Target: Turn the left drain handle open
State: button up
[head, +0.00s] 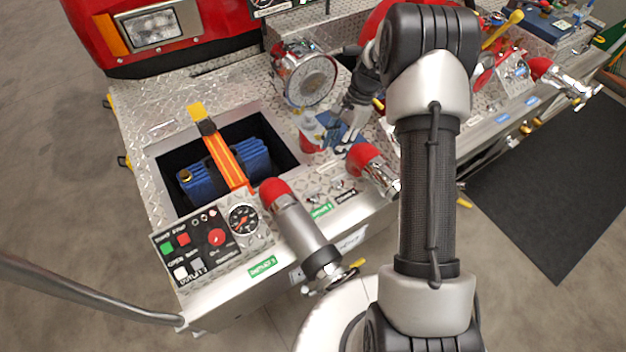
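My gripper (338,138) is above the diamond-plate deck, behind the red-capped pipes and well away from both handles. It points down and left, close to a blue cloth-like thing (350,133). Its fingers are small and blend with the blue, so their opening and any contact are unclear. My arm covers the middle right of the bumper.
A left silver pipe (305,232) and a middle one (374,165), both red-capped, stick out over the front edge. A control panel (208,243) sits at the left corner. An open bin (170,157) holds blue hose under an orange strap. A grey rail (90,297) crosses lower left.

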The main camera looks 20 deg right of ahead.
aim_at(314, 189)
jog(key=b+x, duration=0.3)
jog(key=x, duration=1.5)
jog(key=shift+r, duration=0.1)
grip_shut()
